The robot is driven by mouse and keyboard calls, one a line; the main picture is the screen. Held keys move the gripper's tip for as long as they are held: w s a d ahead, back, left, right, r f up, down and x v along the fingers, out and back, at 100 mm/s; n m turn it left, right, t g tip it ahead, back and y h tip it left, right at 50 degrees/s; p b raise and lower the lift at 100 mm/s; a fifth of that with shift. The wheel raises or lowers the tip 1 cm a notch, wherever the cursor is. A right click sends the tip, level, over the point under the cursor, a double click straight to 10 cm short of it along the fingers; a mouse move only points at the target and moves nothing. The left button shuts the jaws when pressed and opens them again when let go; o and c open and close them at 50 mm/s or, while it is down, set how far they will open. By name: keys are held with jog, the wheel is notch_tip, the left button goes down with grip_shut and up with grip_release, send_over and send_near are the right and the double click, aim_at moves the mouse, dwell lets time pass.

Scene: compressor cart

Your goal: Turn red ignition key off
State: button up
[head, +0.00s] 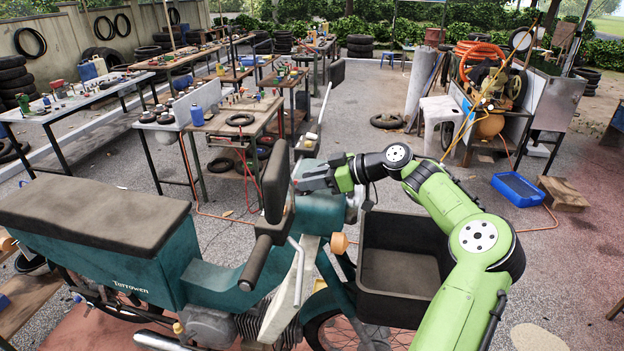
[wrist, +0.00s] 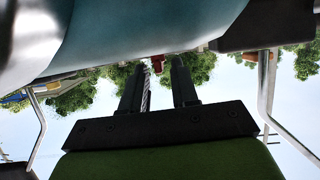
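The red ignition key (wrist: 157,65) shows small in the wrist view, under the teal body of the motorcycle and in line with the gap between my fingertips. My gripper (wrist: 158,68) is open, with a clear gap between its two dark fingers. I cannot tell whether the key lies between the tips or just beyond them. In the head view my gripper (head: 301,180) is at the teal front part of the motorcycle (head: 318,212), close to the handlebar. The key cannot be made out there.
A black handlebar grip (head: 254,262) and a dark upright mirror (head: 275,182) stand close to the left of my gripper. A black front box (head: 400,268) sits below my arm. Cluttered workbenches (head: 235,119) stand behind.

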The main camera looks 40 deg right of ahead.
grip_shut()
jog(key=shift+w+d+n+g+y, duration=0.1)
jog(key=shift+d+n+g+y, duration=0.1)
jog(key=shift+n+g+y, duration=0.35)
jog(key=shift+o, duration=0.8)
grip_release()
